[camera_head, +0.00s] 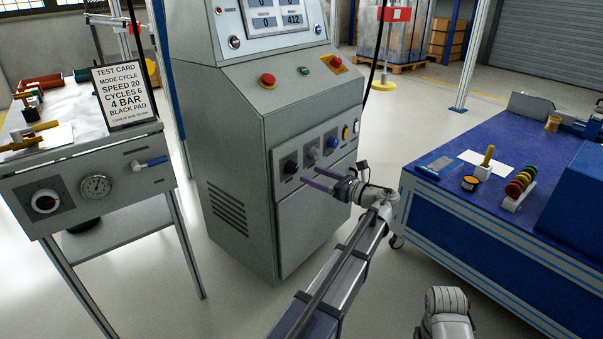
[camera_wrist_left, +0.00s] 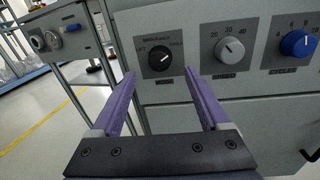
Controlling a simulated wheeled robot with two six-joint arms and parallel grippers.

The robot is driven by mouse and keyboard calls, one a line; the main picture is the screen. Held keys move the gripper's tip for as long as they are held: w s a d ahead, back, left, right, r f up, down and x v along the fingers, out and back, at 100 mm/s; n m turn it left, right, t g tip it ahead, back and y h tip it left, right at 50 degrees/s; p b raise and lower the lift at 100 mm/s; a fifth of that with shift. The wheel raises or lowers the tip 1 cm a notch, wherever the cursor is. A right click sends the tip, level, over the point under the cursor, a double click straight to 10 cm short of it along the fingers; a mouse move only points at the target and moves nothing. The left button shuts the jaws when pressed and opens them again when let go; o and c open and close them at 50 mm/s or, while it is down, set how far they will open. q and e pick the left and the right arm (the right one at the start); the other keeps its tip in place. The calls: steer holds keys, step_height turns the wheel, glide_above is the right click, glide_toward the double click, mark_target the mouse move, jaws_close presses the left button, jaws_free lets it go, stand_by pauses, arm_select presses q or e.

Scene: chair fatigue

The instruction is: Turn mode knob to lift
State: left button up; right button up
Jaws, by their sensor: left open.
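The black mode knob (camera_head: 290,166) is at the left end of the control row on the grey test machine (camera_head: 240,150). It also shows in the left wrist view (camera_wrist_left: 160,60), where its white mark points up and right, toward the right-hand label. The small labels around it are hard to read; the left one ends in "FT". My left gripper (camera_head: 309,178) is open and empty, its purple fingers pointing at the panel. In the left wrist view the knob shows between and just beyond the fingertips (camera_wrist_left: 160,78), apparently untouched.
A grey speed knob (camera_wrist_left: 229,50) and a blue knob (camera_wrist_left: 298,43) sit to the right of the mode knob. A test card (camera_head: 125,95) stands on the left bench. A blue workbench (camera_head: 500,200) is on the right.

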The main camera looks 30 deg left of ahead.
mark_target(295, 169)
arm_select(q)
steer(key=shift+w+a, duration=0.15)
steer(key=shift+a, duration=1.4)
steer(key=shift+w+a, duration=0.15)
steer(key=shift+a, duration=1.35)
steer(key=shift+c, duration=0.4)
jaws_close()
